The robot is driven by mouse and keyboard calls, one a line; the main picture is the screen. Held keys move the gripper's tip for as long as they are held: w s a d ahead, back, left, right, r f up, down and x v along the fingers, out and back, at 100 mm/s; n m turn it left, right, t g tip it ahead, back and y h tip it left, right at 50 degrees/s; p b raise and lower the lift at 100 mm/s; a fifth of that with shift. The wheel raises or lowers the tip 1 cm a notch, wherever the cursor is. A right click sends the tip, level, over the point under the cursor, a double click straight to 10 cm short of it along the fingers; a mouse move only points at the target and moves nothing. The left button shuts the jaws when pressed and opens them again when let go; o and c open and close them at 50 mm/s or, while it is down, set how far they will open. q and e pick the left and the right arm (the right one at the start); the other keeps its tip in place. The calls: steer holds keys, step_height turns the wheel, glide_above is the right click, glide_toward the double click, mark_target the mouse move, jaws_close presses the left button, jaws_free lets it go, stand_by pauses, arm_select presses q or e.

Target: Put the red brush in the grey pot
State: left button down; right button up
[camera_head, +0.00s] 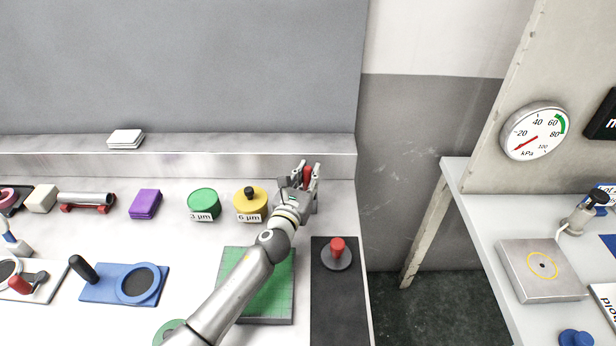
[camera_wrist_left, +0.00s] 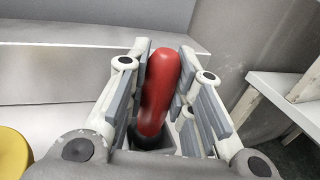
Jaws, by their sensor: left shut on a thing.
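The red brush (camera_head: 308,176) is between the fingers of my left gripper (camera_head: 306,170), near the back right of the bench. In the left wrist view, its rounded red handle (camera_wrist_left: 160,85) stands nearly upright, leaning slightly, with the fingers shut on it from both sides. A dark grey, square-rimmed thing that looks like the grey pot (camera_wrist_left: 153,143) shows under the brush's lower end. I cannot tell whether the brush's end is inside it or just above it. In the head view my gripper largely hides the pot. My right gripper is not in view.
A yellow tin (camera_head: 250,205) and a green tin (camera_head: 204,203) stand left of my gripper. A green gridded plate (camera_head: 262,310) lies under my arm. A red-knobbed piece (camera_head: 337,250) stands on a black strip (camera_head: 338,310). The back ledge (camera_head: 230,150) is close behind.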

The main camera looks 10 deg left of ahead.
arm_select(q)
steer(key=shift+f+b, duration=0.25)
steer(key=shift+b, duration=0.05)
steer(key=c, duration=1.3)
jaws_free()
steer(key=shift+r, duration=0.1)
steer(key=s, duration=0.3)
steer(key=s+a, duration=0.1)
steer(key=s, duration=0.6)
steer(key=shift+s+a+r, duration=0.3)
steer(key=shift+s+a, duration=0.05)
steer(key=shift+a, duration=0.05)
